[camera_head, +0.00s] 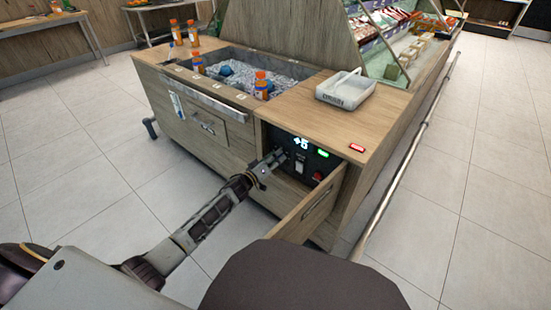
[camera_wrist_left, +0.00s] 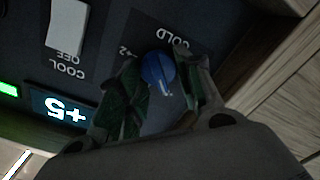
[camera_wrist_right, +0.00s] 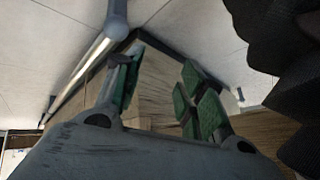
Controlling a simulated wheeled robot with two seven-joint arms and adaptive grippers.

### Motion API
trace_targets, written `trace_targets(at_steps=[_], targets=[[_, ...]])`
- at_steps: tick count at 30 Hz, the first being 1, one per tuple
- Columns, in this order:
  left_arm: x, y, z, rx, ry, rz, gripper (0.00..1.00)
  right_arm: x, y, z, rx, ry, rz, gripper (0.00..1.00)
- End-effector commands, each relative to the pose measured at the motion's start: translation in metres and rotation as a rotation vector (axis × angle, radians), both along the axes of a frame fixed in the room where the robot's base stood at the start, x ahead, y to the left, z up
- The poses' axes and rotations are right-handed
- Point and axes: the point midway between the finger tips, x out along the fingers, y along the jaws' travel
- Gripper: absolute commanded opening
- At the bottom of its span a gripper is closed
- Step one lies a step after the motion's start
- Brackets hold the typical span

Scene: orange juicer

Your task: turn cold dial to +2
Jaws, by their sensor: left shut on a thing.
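The blue cold dial (camera_wrist_left: 157,70) sits on the dark control panel (camera_wrist_left: 105,22), beside the word COLD and a +2 mark. My left gripper (camera_wrist_left: 160,78) is shut on the dial, one finger on each side of it. In the head view my left gripper (camera_head: 275,160) reaches the panel inside the open cabinet and hides the dial. The lit display (camera_wrist_left: 62,109) appears upside down in the left wrist view and seems to read +5. It also shows in the head view (camera_head: 301,142). My right gripper (camera_wrist_right: 163,88) is open and empty, away from the panel.
A wooden cabinet door (camera_head: 308,212) stands open to the right of my left gripper. A white switch (camera_wrist_left: 67,25) marked COOL and OFF is beside the dial. An ice bin (camera_head: 240,72) with bottles and a pale tray (camera_head: 344,92) are on top. A rail (camera_head: 400,160) runs along the right.

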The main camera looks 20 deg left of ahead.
Motion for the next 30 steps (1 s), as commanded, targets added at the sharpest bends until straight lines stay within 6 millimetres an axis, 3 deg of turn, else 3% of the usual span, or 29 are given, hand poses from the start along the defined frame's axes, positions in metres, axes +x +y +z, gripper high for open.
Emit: trace_targets(at_steps=[14,24,30], targets=[[0.000,-0.001,0.002,0.205,-0.075,0.001,0.12,-0.011,-0.005,0.012,-0.033,0.047,0.010,0.40],[0.000,-0.001,0.003,0.409,-0.150,0.002,0.12,0.000,-0.008,0.045,-0.066,0.053,0.032,0.40],[0.000,-0.002,0.003,0.535,-0.197,0.001,0.12,-0.002,-0.011,0.053,-0.085,0.075,0.041,0.40]])
